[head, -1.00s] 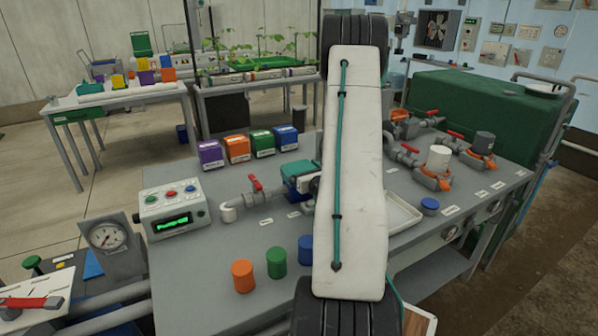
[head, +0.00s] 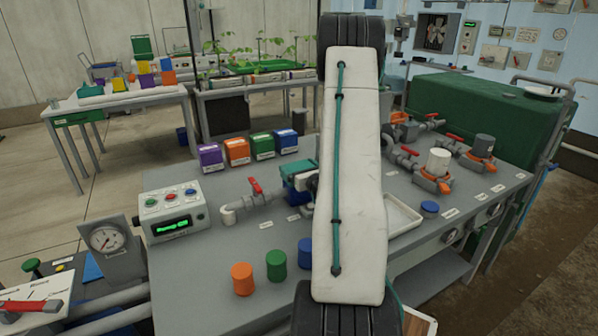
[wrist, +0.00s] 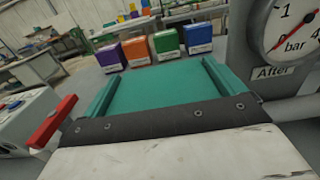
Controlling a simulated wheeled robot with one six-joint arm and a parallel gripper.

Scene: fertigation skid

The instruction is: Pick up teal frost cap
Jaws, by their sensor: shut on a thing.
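The teal frost cap (head: 299,168) shows in the head view just left of my white arm link, above a blue body (head: 294,194) on the pipe line. In the wrist view a broad teal surface (wrist: 158,92), which appears to be the cap, fills the space between the teal side pieces of my gripper (wrist: 163,70). My gripper is shut on the cap. In the head view my arm hides most of the gripper and the cap's right side. Whether the cap still touches the blue body is not clear.
A red-handled valve (head: 256,188) stands left of the cap. Purple, orange, green and blue boxes (head: 237,151) line the bench's back edge. Orange and green cylinders (head: 243,279) stand in front. A pressure gauge (wrist: 290,28) is close on the right in the wrist view.

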